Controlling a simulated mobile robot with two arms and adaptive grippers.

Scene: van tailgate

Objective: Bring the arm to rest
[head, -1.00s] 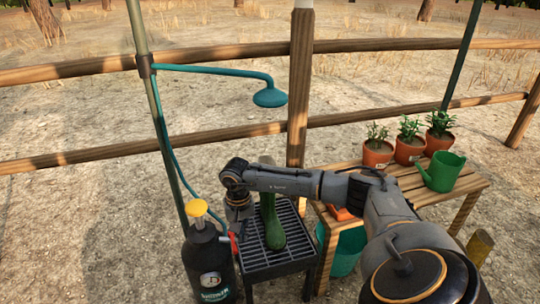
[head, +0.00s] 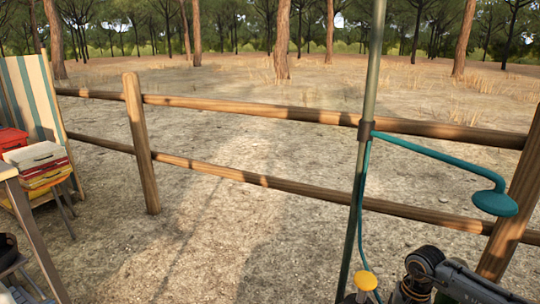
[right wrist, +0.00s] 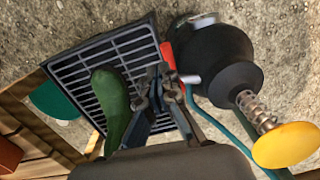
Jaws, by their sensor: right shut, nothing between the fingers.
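My right arm (head: 460,283) reaches in at the lower right corner of the head view, its gripper cut off at the bottom edge. In the right wrist view my right gripper (right wrist: 158,72) is shut and empty. My left gripper is not in view.
A black pump tank (right wrist: 222,62) with a yellow knob (right wrist: 287,144) stands close to the gripper. The shower pole (head: 355,180) carries a teal shower head (head: 495,203). A wooden fence (head: 250,180) runs behind. Open ground lies between.

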